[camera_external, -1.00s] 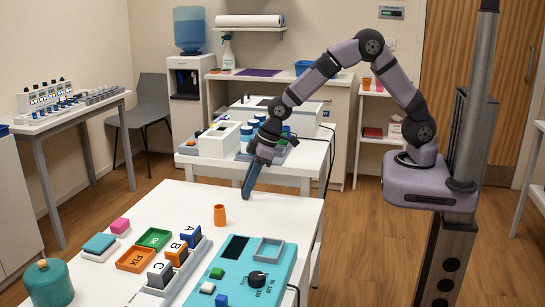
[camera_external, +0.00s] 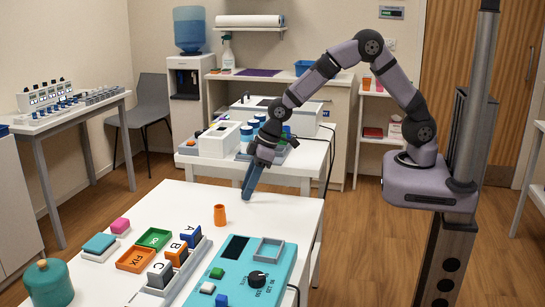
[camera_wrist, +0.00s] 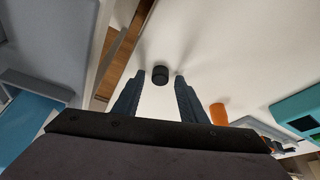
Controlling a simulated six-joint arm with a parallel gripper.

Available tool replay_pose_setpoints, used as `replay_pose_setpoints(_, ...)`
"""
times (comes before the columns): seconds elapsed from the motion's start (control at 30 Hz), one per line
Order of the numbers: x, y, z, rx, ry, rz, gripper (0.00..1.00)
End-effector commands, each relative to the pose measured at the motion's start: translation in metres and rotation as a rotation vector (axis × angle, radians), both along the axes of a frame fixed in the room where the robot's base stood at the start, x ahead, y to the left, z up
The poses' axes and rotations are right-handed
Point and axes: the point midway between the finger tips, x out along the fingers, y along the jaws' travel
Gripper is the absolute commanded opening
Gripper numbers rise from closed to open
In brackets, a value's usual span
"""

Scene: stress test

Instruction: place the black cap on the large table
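The black cap (camera_wrist: 160,75) is a small dark round piece on the white large table (camera_wrist: 225,50) in the wrist view. It appears between the fingertips of my gripper (camera_wrist: 160,78), with a gap visible on each side. My gripper is open, and neither finger appears to touch the cap. In the external view my gripper (camera_external: 247,196) points down at the far right part of the large table (camera_external: 210,190), with its tips close to the surface. I cannot make out the cap in that view; the fingers probably hide it.
An orange cup (camera_external: 220,215) stands close by on the table. A teal device panel (camera_external: 245,270), lettered blocks (camera_external: 178,252), orange and green trays (camera_external: 136,260) and a teal jar (camera_external: 48,283) fill the front. A second table with devices (camera_external: 215,145) stands behind my gripper.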

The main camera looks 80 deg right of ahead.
Motion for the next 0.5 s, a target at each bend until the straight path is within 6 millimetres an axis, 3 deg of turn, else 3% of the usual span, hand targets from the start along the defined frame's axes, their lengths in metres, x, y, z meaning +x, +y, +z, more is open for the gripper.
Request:
replay_pose_setpoints(0.27,-0.010,-0.005,0.030,0.001,-0.005,0.001,0.38)
replay_pose_setpoints(0.5,-0.025,-0.011,0.070,0.001,-0.006,0.000,0.38)
